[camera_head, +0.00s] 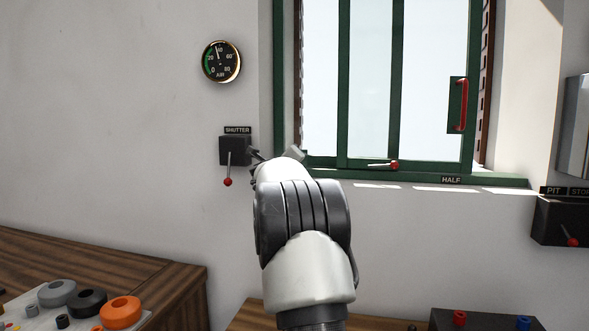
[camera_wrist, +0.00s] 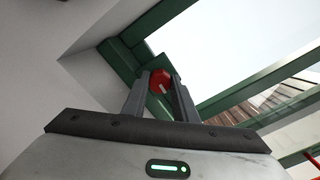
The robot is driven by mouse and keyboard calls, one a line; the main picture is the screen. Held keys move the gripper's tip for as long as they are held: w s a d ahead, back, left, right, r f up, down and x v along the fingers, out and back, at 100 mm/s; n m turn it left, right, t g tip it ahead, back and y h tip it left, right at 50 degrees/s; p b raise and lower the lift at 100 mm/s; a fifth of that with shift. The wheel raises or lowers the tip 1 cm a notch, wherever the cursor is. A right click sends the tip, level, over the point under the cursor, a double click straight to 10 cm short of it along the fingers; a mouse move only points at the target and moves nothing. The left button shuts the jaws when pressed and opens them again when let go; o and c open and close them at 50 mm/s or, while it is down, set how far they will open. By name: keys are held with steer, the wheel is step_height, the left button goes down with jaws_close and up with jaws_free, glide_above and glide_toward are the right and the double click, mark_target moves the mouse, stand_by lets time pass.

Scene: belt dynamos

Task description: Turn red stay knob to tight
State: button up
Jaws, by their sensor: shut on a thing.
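The red stay knob (camera_wrist: 160,79) shows in the wrist view, with a pale mark on its face, close against the green window frame. My gripper (camera_wrist: 159,84) is shut on it, one finger on each side. In the head view my arm covers the knob and most of the gripper, near the lower left corner of the window. No tight marking is readable in either view.
The green window frame (camera_head: 343,95) has a red handle (camera_head: 461,104), a red-ended lever (camera_head: 394,166) and a HALF label (camera_head: 451,180). A SHUTTER lever box (camera_head: 235,150) is close left of my arm. Wooden benches (camera_head: 110,262) with controls stand below.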

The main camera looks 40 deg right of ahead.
steer(key=m+b, duration=0.2)
steer(key=m, duration=0.3)
steer(key=shift+b, duration=0.35)
stand_by(0.4)
steer(key=o, duration=1.1)
steer(key=shift+c, duration=0.2)
steer(key=b+v, duration=0.2)
steer(key=v, duration=1.5)
steer(key=shift+s, duration=0.2)
steer(key=shift+a, duration=0.1)
